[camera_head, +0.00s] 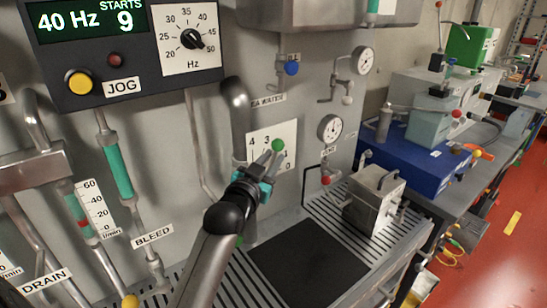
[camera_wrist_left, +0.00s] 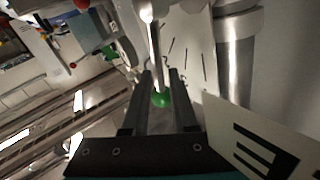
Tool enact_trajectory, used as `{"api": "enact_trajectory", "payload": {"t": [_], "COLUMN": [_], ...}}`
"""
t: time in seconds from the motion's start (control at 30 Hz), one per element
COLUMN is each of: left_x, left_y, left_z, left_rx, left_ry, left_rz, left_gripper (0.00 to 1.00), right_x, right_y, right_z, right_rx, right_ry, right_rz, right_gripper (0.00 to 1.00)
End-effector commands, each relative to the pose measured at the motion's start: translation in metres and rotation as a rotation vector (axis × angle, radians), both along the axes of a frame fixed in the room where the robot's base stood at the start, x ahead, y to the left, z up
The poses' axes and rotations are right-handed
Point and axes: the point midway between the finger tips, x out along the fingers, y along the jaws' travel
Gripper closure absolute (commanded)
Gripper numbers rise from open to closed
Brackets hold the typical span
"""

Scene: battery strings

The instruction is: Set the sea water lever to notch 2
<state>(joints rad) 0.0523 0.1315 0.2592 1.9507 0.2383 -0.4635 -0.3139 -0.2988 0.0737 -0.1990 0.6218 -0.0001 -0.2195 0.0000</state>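The sea water lever has a green knob (camera_head: 278,145) and stands in front of a white number plate (camera_head: 259,133) on the grey panel. The 4, 3 and 0 on the plate show; the knob covers the spot beside the 3, so the exact notch is hard to read. My left gripper (camera_head: 270,158) is at the lever, its fingers apart just below the knob. In the left wrist view the green knob (camera_wrist_left: 161,98) shows between the two fingers (camera_wrist_left: 160,85), with the lever's metal rod running up beyond it. Contact with the knob is not clear. My right gripper is out of view.
A thick grey pipe (camera_head: 237,104) rises just left of the plate. Small valves and gauges (camera_head: 330,128) sit to the right. A metal box (camera_head: 374,199) stands on the slatted bench, beside a dark mat (camera_head: 308,264).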

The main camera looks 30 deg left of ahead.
Motion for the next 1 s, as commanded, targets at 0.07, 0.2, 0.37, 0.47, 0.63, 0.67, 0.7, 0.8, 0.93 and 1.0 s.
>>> {"api": "enact_trajectory", "payload": {"t": [0.07,0.2,0.37,0.47,0.63,0.67,0.7,0.8,0.93,1.0], "left_x": [0.0059,0.0105,0.0112,0.0111,0.0110,0.0109,0.0109,0.0109,0.0108,0.0108], "left_y": [0.0009,0.0017,0.0018,0.0018,0.0018,0.0017,0.0018,0.0018,0.0017,0.0018], "left_z": [0.0006,0.0002,0.0002,0.0001,0.0001,0.0001,0.0000,0.0000,0.0000,-0.0001], "left_rx": [0.000,0.001,0.001,0.001,0.001,0.001,0.001,0.001,0.000,0.000], "left_ry": [-0.001,0.000,0.000,0.000,0.000,0.000,0.000,0.000,0.000,0.001], "left_rz": [0.000,0.000,0.000,0.000,0.000,0.000,0.000,0.000,0.000,0.000], "left_gripper": [0.74,0.74,0.74,0.74,0.92,0.95,1.00,1.00,1.00,1.00], "right_x": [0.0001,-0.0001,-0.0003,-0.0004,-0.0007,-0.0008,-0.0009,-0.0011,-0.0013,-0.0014], "right_y": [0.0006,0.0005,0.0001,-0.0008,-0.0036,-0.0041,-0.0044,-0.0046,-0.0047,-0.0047], "right_z": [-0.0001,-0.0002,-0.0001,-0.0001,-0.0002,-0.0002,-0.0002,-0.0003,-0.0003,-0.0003], "right_rx": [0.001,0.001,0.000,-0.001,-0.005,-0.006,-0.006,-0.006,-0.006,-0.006], "right_ry": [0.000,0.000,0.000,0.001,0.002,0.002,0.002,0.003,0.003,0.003], "right_rz": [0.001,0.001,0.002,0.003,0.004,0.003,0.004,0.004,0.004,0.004], "right_gripper": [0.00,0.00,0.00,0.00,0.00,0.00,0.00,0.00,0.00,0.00]}}
